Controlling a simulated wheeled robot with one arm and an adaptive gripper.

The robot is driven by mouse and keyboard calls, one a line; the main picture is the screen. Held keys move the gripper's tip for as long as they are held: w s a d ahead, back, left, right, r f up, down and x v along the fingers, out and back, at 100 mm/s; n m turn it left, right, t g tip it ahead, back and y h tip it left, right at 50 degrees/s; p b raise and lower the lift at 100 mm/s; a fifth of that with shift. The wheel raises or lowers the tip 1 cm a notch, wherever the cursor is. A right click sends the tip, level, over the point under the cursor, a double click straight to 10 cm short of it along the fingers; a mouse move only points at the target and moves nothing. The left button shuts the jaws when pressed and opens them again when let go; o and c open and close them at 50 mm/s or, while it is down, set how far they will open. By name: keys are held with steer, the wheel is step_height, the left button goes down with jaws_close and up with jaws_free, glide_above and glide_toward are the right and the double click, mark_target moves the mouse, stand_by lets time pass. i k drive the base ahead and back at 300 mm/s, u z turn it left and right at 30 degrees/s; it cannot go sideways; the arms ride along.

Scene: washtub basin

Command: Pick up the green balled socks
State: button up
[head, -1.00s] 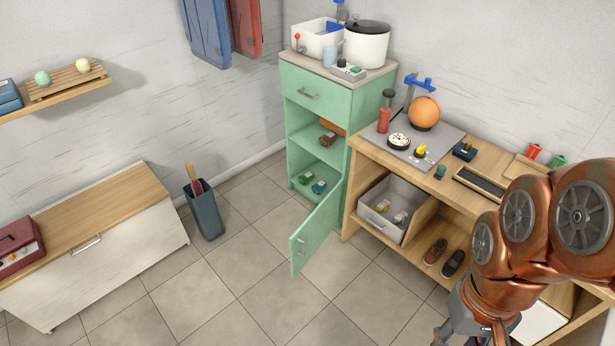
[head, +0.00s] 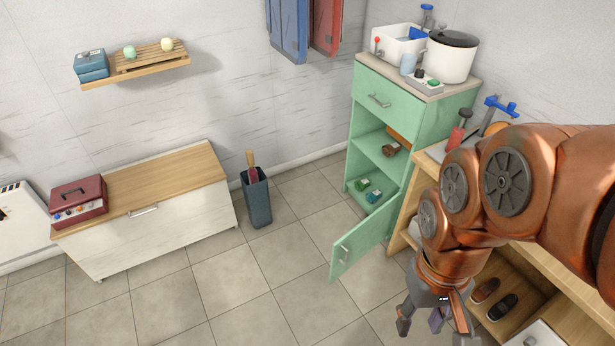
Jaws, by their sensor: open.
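Two small green lumps lie on the lower shelf of the green cabinet: a brighter green one (head: 362,185) at left and a darker teal one (head: 374,196) at right. They are too small to tell for sure whether either is the green balled socks. A pale green ball (head: 130,52) also sits on a slatted rack on the wall shelf; it looks smooth. My gripper (head: 434,328) is open at the lower right, pointing down, below and to the right of the cabinet and apart from all of these. A small purple patch shows between its fingers; I cannot tell what it is.
The green cabinet (head: 410,108) has its lower door (head: 362,241) swung open towards the room. A dark bin (head: 257,200) stands left of it. A low chest (head: 165,225) bears a red toolbox (head: 79,201). My arm hides much of the workbench. The tiled floor in the middle is clear.

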mark_target(359, 186)
steer(key=u, duration=0.95)
steer(key=i, duration=0.95)
steer(key=u, duration=0.45)
steer(key=i, duration=1.55)
steer(key=z, duration=1.2)
steer(key=i, duration=0.7)
steer(key=z, duration=0.6)
